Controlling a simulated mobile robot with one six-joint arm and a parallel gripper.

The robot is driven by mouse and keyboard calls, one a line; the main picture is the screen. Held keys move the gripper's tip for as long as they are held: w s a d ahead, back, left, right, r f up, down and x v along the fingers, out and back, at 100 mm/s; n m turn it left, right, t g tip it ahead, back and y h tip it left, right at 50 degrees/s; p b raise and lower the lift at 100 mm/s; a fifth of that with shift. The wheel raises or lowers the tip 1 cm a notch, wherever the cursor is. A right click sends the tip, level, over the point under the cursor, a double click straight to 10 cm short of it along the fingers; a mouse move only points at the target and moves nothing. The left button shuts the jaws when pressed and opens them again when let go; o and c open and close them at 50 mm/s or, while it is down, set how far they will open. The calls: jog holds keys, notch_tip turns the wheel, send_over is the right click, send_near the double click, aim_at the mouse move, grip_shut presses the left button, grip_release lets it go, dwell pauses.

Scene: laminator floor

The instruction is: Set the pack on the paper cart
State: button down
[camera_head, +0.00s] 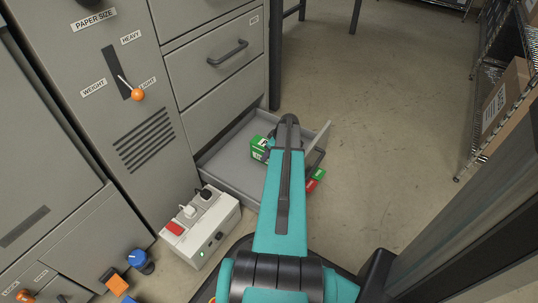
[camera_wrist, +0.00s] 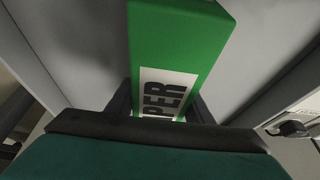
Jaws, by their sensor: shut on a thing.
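The green pack (camera_wrist: 180,38) with a white label reading "PER" stands between my gripper's dark fingers (camera_wrist: 161,108) in the wrist view. My gripper is shut on it, and grey drawer-like walls lie on both sides. In the head view, a green pack (camera_head: 258,147) shows just left of my arm's end, inside the open grey drawer (camera_head: 235,166); it appears to be the held one. My arm hides the fingers there. Whether the pack touches the drawer floor cannot be told. I cannot make out a paper cart in either view.
A green and red box (camera_head: 316,181) shows partly right of my arm, by the drawer front. A white power strip (camera_head: 201,228) with plugs lies left of the drawer. A grey machine cabinet (camera_head: 150,110) stands left. Wire shelving (camera_head: 497,80) stands right. Floor (camera_head: 380,110) between is clear.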

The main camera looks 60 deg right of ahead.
dwell(0.4)
jog(key=c, duration=0.9)
grip_release()
jog(key=p+v, duration=0.4)
jog(key=v, duration=0.8)
jog(key=shift+a+r, duration=0.1)
